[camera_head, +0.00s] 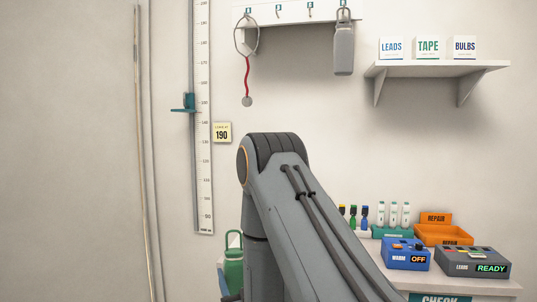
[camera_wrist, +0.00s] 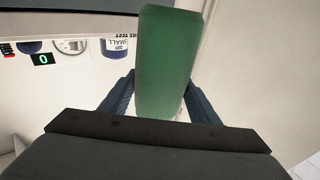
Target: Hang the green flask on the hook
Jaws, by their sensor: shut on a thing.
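The green flask (camera_wrist: 165,60) fills the middle of the wrist view, between the two dark blue fingers of my gripper (camera_wrist: 160,98), which is shut on it. In the head view the flask (camera_head: 233,262) stands out at the lower left of my arm, upright with its loop handle on top; my arm hides part of it and most of the gripper. The white hook rail (camera_head: 268,37) is high on the wall. A stethoscope (camera_head: 247,75) hangs from its left hook and a grey flask (camera_head: 344,50) from its right hook. The two middle hooks (camera_head: 280,13) are bare.
A wall shelf (camera_head: 440,69) with LEADS, TAPE and BULBS boxes is at the upper right. A height scale (camera_head: 204,150) is on the wall at left. The counter at lower right holds vials, an orange repair tray (camera_head: 445,235) and two devices (camera_head: 473,262).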

